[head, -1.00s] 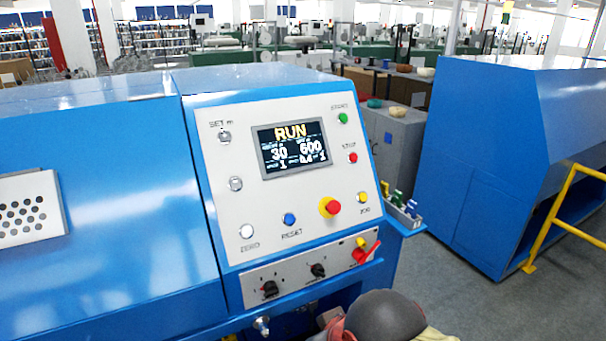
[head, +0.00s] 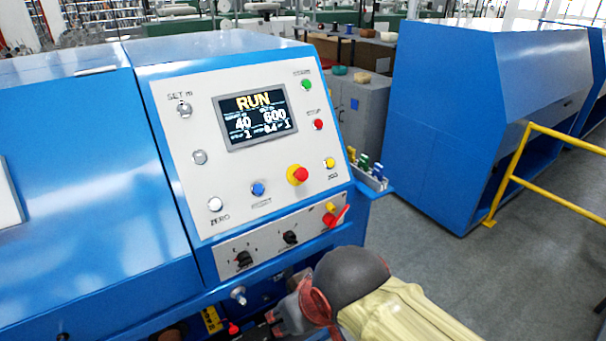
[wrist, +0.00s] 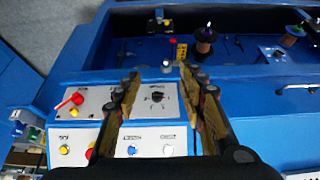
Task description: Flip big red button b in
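The big red button (head: 300,174) sits on a yellow base on the sloped grey-white panel, below and right of the screen. In the wrist view a bit of the red button (wrist: 89,153) shows at the left, partly hidden by a finger. My gripper (head: 283,316) is low in front of the machine, below the panel and apart from the button. In the wrist view my gripper (wrist: 160,76) has its two fingers spread with nothing held between them. A black knob of the lower panel shows in the gap behind them.
The panel also bears a blue button (head: 258,188), a white button (head: 215,204), a small red button (head: 318,124) and a yellow button (head: 329,163). A red switch handle (head: 336,216) sticks out below. A yellow rail (head: 513,165) stands right, past open floor.

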